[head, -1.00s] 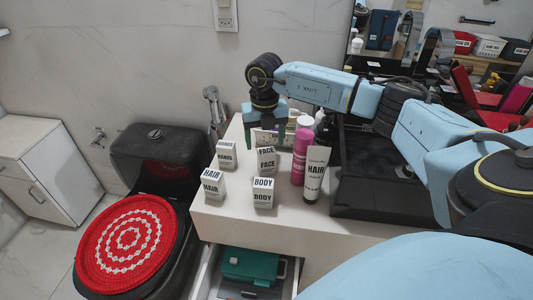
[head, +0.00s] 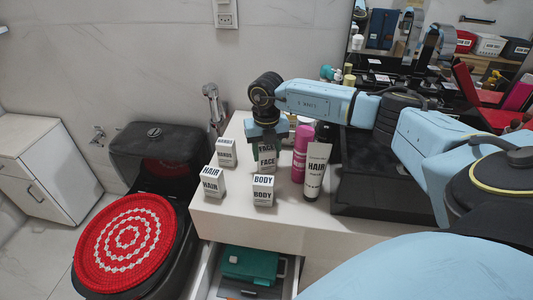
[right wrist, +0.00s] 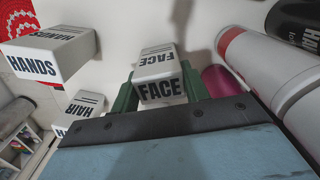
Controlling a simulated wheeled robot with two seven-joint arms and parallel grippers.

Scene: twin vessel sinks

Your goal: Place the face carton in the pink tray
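The face carton (head: 267,162), a small white box with dark lettering, stands on the white counter among other cartons. My right gripper (head: 266,152) reaches down over it from above. In the right wrist view the green fingers (right wrist: 160,92) lie along both sides of the face carton (right wrist: 160,78), with no clear gap, so the gripper looks shut on it. The carton does not look lifted; its base is partly hidden. I cannot make out a pink tray in these views. My left gripper is out of view.
The hair carton (head: 211,183), body carton (head: 263,190) and hands carton (head: 226,153) stand close by. A pink bottle (head: 301,152) and white hair tube (head: 315,172) are on the right, before a black sink (head: 380,190). An open drawer below holds a teal case (head: 250,265).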

